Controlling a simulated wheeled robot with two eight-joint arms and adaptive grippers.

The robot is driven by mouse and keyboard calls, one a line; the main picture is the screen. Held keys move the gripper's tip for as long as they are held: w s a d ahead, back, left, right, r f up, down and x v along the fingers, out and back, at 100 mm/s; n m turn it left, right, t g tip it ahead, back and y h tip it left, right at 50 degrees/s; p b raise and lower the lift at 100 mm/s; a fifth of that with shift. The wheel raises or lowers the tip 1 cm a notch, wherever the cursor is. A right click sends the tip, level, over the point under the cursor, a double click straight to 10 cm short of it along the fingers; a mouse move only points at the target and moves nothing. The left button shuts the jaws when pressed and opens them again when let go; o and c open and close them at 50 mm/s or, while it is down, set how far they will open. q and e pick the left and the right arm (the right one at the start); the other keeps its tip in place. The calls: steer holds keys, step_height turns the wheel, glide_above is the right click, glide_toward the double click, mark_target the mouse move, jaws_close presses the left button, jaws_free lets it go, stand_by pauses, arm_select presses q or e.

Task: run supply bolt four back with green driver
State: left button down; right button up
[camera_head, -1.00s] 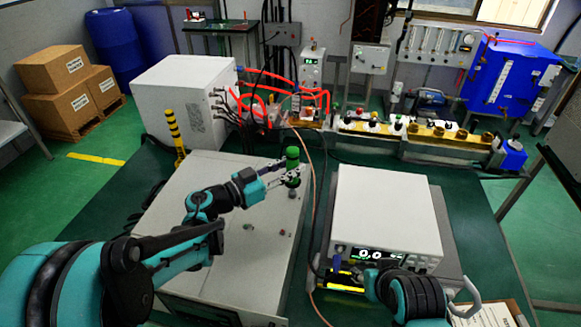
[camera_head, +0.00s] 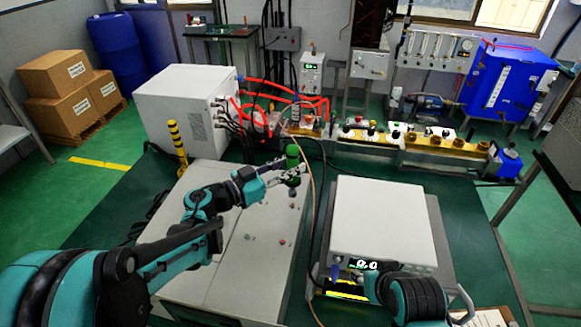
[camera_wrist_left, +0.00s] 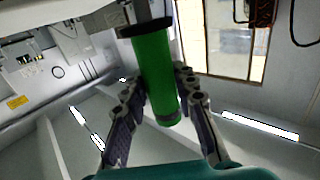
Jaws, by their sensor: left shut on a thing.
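The green driver (camera_head: 292,152) stands roughly upright over the far right part of the large pale grey cabinet top (camera_head: 215,215). My left gripper (camera_head: 288,175) is shut around it. In the left wrist view, the green handle (camera_wrist_left: 157,75) sits between the two fingers (camera_wrist_left: 160,105), with a dark collar at one end. A small dark bolt-like piece (camera_head: 292,193) shows just below the gripper; whether the driver touches any bolt I cannot tell. My right arm reaches to the front of the white instrument (camera_head: 385,215); its gripper's fingers cannot be made out clearly.
A white box (camera_head: 185,105) with black cables and a yellow-black post (camera_head: 177,145) stand behind the cabinet. An orange cable (camera_head: 312,205) runs between the cabinet and the instrument. A brass-coloured rail (camera_head: 450,145) with fittings lies at the back. Green table surface is free at right.

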mark_target(287, 155)
arm_select(q)
steer(key=shift+r+p, duration=1.45)
steer(key=shift+r, duration=0.65)
steer(key=shift+f, duration=0.15)
